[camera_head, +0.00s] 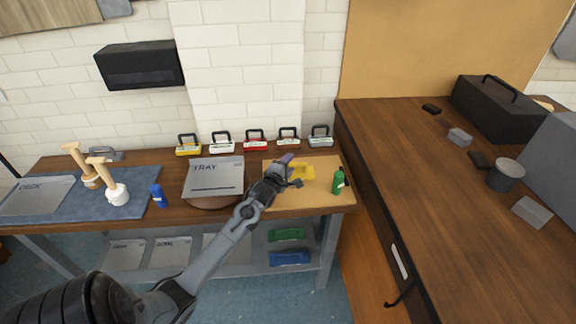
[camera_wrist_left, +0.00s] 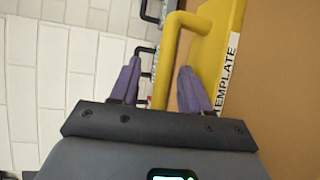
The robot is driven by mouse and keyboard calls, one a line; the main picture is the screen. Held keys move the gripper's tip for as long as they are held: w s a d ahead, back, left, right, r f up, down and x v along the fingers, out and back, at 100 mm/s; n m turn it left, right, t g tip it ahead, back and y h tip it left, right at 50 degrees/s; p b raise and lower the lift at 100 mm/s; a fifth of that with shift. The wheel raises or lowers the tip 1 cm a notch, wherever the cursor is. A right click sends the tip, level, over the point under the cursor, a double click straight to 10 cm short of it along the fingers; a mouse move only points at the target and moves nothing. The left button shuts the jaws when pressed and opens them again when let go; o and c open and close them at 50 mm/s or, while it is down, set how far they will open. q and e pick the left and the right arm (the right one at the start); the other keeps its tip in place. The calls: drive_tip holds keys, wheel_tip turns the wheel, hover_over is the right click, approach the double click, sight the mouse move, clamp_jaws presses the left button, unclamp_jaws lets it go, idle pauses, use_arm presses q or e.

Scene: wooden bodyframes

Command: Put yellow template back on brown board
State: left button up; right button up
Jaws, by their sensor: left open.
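My left gripper (camera_head: 292,170) is at the template's left side. In the left wrist view my left gripper's (camera_wrist_left: 158,85) purple fingers are apart, with the yellow handle between them; I cannot tell whether they touch it. My right gripper is in neither view.
A green bottle (camera_head: 338,182) stands at the board's right. A grey tray (camera_head: 213,174) is left of the board. Several handled cases, including a red one (camera_head: 255,145), line the back by the wall. A blue bottle (camera_head: 158,196) stands farther left. A higher wooden counter (camera_head: 440,200) bounds the right.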

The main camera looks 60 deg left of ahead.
use_arm(q)
drive_tip(key=shift+r, duration=0.1)
